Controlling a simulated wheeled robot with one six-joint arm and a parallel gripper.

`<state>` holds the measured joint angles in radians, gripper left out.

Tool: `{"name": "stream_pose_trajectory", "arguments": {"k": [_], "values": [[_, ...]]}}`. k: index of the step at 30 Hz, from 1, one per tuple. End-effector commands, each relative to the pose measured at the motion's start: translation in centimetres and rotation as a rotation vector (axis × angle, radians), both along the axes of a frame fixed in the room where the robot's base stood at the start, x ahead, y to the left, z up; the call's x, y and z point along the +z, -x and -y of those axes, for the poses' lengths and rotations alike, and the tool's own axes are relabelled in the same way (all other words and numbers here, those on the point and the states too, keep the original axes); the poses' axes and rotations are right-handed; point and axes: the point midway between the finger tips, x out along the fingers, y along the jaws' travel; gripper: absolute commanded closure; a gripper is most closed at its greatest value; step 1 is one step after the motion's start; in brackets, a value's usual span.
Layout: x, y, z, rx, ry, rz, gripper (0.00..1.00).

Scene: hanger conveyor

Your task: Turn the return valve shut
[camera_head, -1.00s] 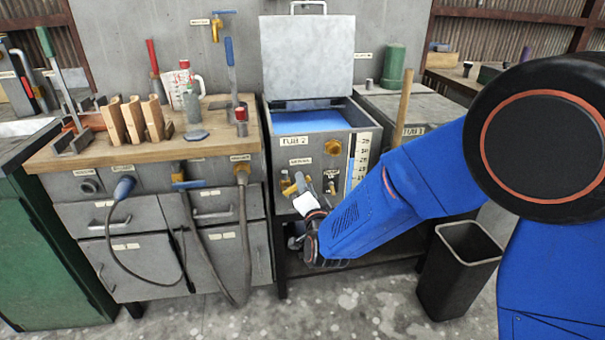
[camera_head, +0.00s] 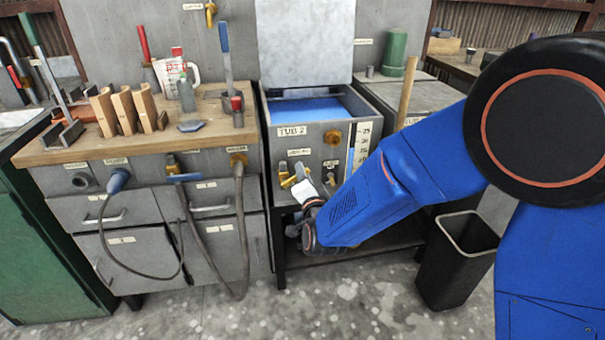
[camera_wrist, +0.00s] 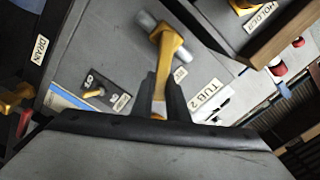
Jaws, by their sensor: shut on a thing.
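The return valve is a yellow lever (camera_head: 287,181) on a grey stub on the front of the grey tub marked TUB 2 (camera_head: 335,178). Its small label in the head view is too blurred to read. In the wrist view the yellow lever (camera_wrist: 168,47) runs down from its grey stub between the two black fingers. My gripper (camera_wrist: 161,90) is shut on the lever's lower part. In the head view my gripper (camera_head: 301,184) is at the tub's front, and my wrist hides part of the valve.
A wooden-topped bench (camera_head: 75,150) with hoses (camera_head: 243,235) hanging in front stands at left. A black bin (camera_head: 455,265) stands at right.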

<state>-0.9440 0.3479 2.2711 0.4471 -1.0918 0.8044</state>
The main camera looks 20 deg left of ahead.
Motion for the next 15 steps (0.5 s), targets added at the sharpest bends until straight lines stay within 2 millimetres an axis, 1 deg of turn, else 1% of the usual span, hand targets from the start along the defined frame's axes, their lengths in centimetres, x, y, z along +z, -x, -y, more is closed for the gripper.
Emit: {"name": "stream_pose_trajectory", "arguments": {"k": [5, 15], "values": [[-0.4, -0.1, 0.2, 0.000, -0.063, -0.039, 1.00], [-2.0, -0.4, 0.7, -0.001, -0.269, -0.167, 1.00]]}}
